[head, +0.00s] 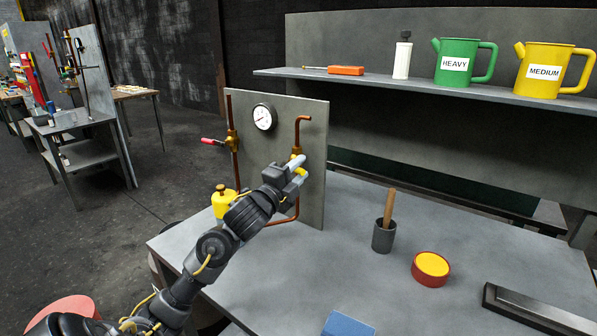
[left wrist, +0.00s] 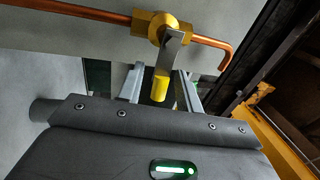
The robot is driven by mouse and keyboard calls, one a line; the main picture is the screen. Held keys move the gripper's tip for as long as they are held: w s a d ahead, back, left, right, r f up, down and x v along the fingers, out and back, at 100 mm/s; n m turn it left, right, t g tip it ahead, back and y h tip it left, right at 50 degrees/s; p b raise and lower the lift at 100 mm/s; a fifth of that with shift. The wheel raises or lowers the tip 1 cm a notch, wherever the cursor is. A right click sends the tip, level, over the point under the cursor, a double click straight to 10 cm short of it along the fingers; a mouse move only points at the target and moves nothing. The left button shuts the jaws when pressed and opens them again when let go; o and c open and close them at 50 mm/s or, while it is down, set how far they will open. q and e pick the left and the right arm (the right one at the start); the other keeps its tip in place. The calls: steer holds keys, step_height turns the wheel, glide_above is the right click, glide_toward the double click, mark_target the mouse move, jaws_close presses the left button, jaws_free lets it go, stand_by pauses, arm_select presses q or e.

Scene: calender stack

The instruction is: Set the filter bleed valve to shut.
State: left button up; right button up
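A grey upright panel (head: 262,110) on the table carries copper pipes, a gauge (head: 263,117) and two valves. One valve has a red handle (head: 212,141) at left, pointing left. The other, a brass valve (head: 297,153) at right, has a metal lever with a yellow grip (head: 303,172). No label shows which is the filter bleed valve. My left gripper (head: 298,165) is at the yellow-grip valve. In the left wrist view the yellow grip (left wrist: 160,86) lies between its open fingers (left wrist: 158,90), with gaps visible; the lever points across the copper pipe (left wrist: 105,17). My right gripper is out of view.
A yellow pot (head: 222,202) stands by the panel, partly behind my left arm. A dark cup (head: 384,237) with a wooden handle, a red-yellow tin (head: 431,268) and a blue block (head: 347,325) are on the table. A shelf (head: 420,88) behind holds green and yellow jugs.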

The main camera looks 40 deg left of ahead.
arm_select(q)
steer(key=s+f, duration=0.2)
steer(key=s, duration=0.8)
steer(key=shift+s, duration=0.35)
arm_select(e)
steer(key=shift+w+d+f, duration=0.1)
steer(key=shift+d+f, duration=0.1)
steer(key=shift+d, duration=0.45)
arm_select(q)
steer(key=shift+d, duration=0.1)
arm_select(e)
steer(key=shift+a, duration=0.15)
